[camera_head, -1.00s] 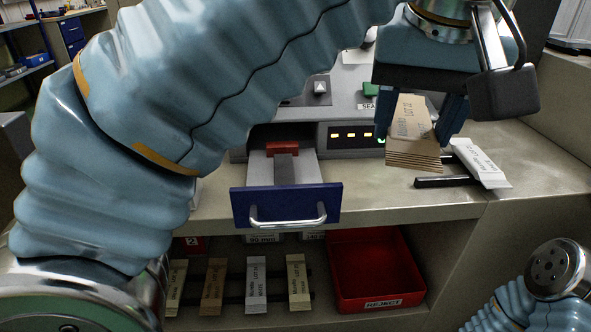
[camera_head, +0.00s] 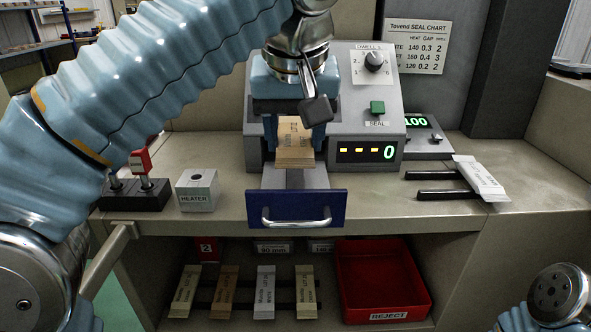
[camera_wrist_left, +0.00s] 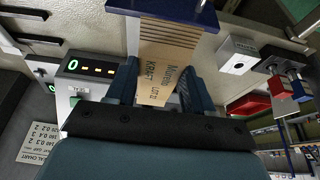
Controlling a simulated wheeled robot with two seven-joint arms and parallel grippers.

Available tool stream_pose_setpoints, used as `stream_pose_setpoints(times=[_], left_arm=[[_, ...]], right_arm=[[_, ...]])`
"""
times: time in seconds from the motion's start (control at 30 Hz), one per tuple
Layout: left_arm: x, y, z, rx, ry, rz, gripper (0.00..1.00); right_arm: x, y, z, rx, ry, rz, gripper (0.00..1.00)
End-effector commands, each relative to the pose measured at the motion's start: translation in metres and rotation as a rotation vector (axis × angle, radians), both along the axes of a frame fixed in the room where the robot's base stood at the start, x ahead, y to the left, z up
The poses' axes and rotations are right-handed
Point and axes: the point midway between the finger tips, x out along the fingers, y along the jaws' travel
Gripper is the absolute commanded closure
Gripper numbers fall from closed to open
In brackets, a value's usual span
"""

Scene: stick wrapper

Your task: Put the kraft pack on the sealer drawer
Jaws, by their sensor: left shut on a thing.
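My left gripper (camera_head: 294,136) is shut on the kraft pack (camera_head: 295,148), a brown pack with printed lettering and ridged edges. The pack is over the open sealer drawer (camera_head: 293,178), which has a blue front and a silver handle. The left wrist view shows the pack (camera_wrist_left: 167,72) between the fingers, its ridged end toward the blue drawer front (camera_wrist_left: 170,12). I cannot tell whether the pack touches the drawer floor. The sealer (camera_head: 352,102) has a dial, a green SEAL button and a display reading 0. My right gripper is out of view.
A white pack (camera_head: 480,178) lies on two black rails at right. The HEATER block (camera_head: 197,190) and a red-tagged switch (camera_head: 141,163) stand left of the drawer. Below are several packs on a rack (camera_head: 226,292) and a red REJECT bin (camera_head: 382,280).

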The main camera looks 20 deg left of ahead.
Motion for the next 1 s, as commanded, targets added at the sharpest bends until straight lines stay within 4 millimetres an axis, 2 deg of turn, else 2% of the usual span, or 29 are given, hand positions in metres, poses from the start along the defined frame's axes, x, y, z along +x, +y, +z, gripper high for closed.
stream_pose_setpoints(times=[0.03,0.2,0.37,0.5,0.63,1.0], left_arm=[[0.011,0.004,-0.008,0.001,0.002,0.003,0.81],[0.031,0.008,-0.035,0.000,0.001,0.001,0.81],[0.040,0.010,-0.046,0.000,0.001,0.000,0.81],[0.055,0.014,-0.065,0.001,0.002,0.001,0.81],[0.054,0.013,-0.087,0.000,0.000,-0.002,0.81],[0.054,0.013,-0.094,-0.001,0.000,-0.001,0.81]], right_arm=[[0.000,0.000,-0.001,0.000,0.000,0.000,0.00],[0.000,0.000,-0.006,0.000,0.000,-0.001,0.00],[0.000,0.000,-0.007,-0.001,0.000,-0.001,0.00],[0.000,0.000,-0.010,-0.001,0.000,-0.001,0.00],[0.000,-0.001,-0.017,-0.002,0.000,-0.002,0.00],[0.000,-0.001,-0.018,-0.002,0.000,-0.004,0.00]])
